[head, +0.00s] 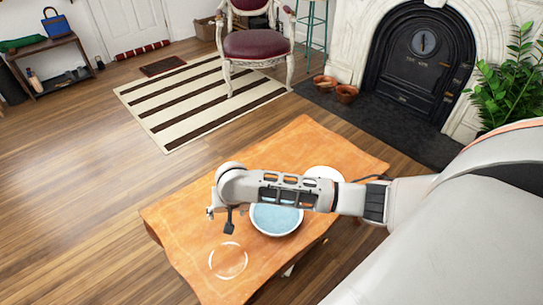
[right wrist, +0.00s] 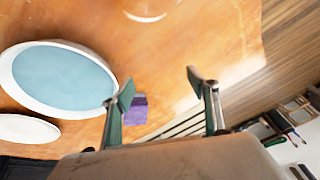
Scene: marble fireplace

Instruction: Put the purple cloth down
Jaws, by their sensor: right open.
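The purple cloth (right wrist: 137,112) shows as a small folded square patch in the right wrist view. It appears between the fingers, close to the left finger, against the orange tabletop (right wrist: 175,50). I cannot tell whether it touches that finger. My right gripper (right wrist: 160,88) is open, its two fingers wide apart. In the head view my right gripper (head: 220,213) hangs over the left part of the orange table (head: 310,145), left of the blue bowl. The cloth cannot be made out in the head view. My left gripper is not in view.
A white-rimmed blue bowl (head: 272,220) stands on the table, partly behind my arm. A white plate (head: 325,172) is behind it. A clear round dish (head: 228,260) lies near the front left. The far side of the tabletop is bare. A red chair (head: 256,45) stands beyond.

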